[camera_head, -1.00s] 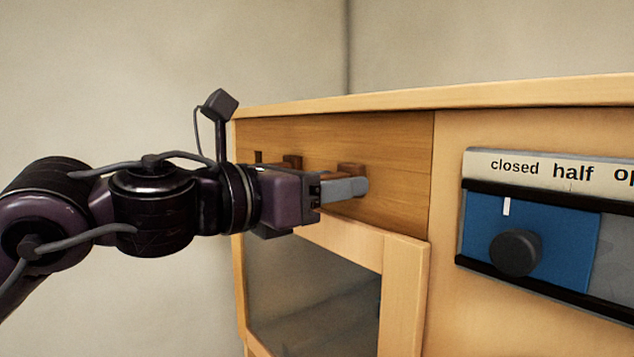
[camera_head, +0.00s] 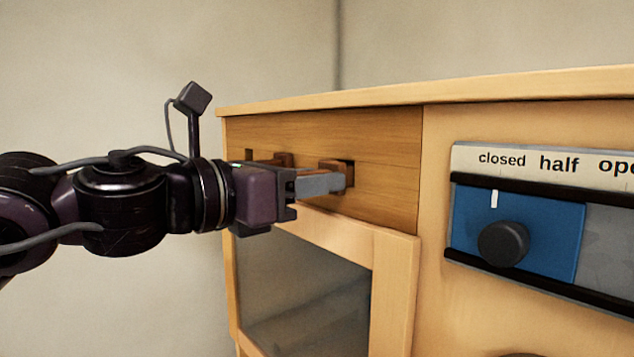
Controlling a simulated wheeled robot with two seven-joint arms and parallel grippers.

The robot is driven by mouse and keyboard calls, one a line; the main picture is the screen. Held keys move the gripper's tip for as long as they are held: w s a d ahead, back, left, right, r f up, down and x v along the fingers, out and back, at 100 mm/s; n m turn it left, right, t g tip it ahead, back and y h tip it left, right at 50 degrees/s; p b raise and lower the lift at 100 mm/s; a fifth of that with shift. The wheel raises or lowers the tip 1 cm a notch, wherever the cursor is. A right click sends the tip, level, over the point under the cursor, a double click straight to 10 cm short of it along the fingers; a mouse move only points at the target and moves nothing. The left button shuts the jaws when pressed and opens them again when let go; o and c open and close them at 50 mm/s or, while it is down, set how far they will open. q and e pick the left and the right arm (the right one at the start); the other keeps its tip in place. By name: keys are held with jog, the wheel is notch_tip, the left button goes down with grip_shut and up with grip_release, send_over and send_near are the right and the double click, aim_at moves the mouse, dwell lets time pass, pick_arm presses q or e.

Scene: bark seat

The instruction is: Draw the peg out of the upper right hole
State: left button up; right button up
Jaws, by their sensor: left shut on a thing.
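A brown wooden peg (camera_head: 330,165) stands out from a dark square hole (camera_head: 350,172) on the right of the cabinet's upper wooden panel (camera_head: 390,150). My left gripper (camera_head: 325,184) is shut on this peg, and its grey finger covers much of it. The peg's inner end is still at the hole; how deep it sits cannot be told. A second brown peg (camera_head: 284,159) shows further left on the panel, partly behind my gripper. Another small dark hole (camera_head: 249,155) is at the panel's left end. My right gripper is not in view.
A glass-fronted door (camera_head: 310,290) with a pale wood frame is below the panel. To the right is a blue slider plate (camera_head: 545,235) with a black knob (camera_head: 503,244), under a label reading closed, half and a cut-off word. Free room lies left of the cabinet.

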pick_arm(q)
jog(key=b+v, duration=0.3)
jog(key=v, duration=0.6)
dwell(1.0)
dwell(0.4)
